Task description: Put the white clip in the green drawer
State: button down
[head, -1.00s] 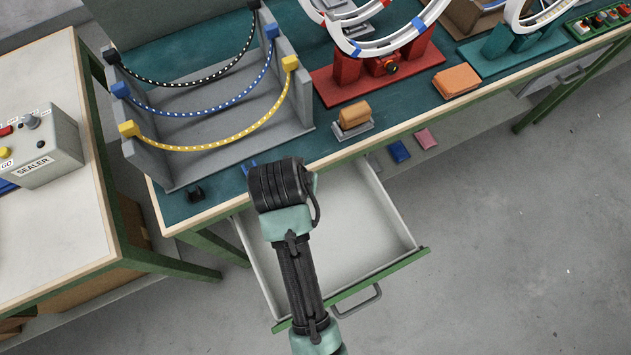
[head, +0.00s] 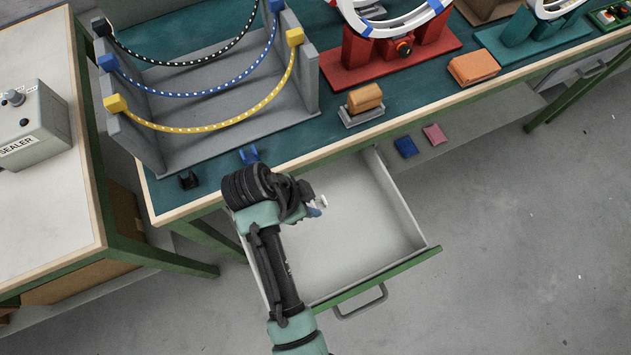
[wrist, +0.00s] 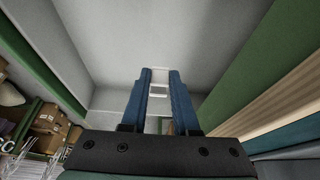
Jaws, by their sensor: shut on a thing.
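The green drawer (head: 400,263) is pulled out under the bench. It has a green front and a pale, empty-looking inside. My gripper (head: 315,208) is above the back left part of the drawer's inside. The white clip (wrist: 158,91) is between my blue fingers (wrist: 160,78) in the wrist view, with the drawer's pale floor beyond. In the head view a small white bit of the clip (head: 322,200) shows at the fingertips. My wrist hides part of the drawer's left side.
A blue clip (head: 249,155) and a black clip (head: 188,181) lie near the bench's front edge (head: 220,199). A grey rack (head: 215,95) with beaded arcs stands behind them. The bench edge overhangs the drawer's back. Open floor lies to the right.

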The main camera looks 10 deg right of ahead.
aim_at(311, 220)
notch_tip(311, 220, down, 8)
jog(key=shift+f+b, duration=0.25)
jog(key=shift+b, duration=0.45)
jog(key=c, duration=0.7)
grip_release()
jog(key=shift+f, duration=0.1)
jog(key=shift+p+v, duration=1.1)
jog(key=shift+v, duration=5.05)
jog(key=shift+d, duration=0.15)
